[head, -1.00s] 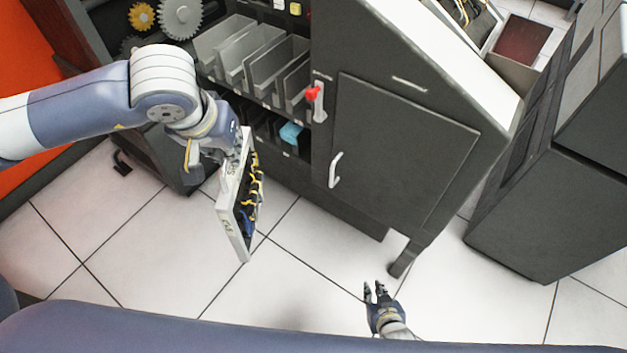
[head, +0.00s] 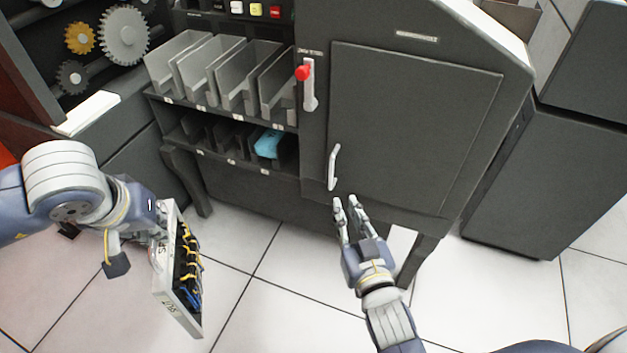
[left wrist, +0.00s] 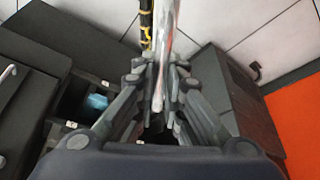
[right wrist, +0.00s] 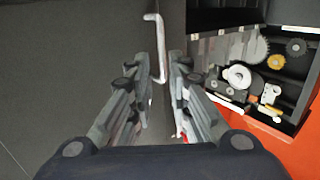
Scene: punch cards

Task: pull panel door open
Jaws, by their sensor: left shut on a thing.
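The panel door (head: 415,125) is a dark grey panel on the machine's right half, and it looks closed. Its light metal handle (head: 333,167) is near the door's lower left edge. My right gripper (head: 345,205) is open, with its fingertips just below the handle in the head view. In the right wrist view the handle (right wrist: 156,50) shows ahead between the open fingers, apart from them. My left gripper (head: 158,222) is shut on a white-framed board (head: 180,275) with yellow and blue wires, held above the floor at left. The board's edge also shows in the left wrist view (left wrist: 162,60).
A red-knobbed lever (head: 307,85) is left of the door. Grey card trays (head: 215,80) and a shelf with a blue object (head: 269,144) are further left. A dark cabinet (head: 545,180) stands at right. The tiled floor in front is clear.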

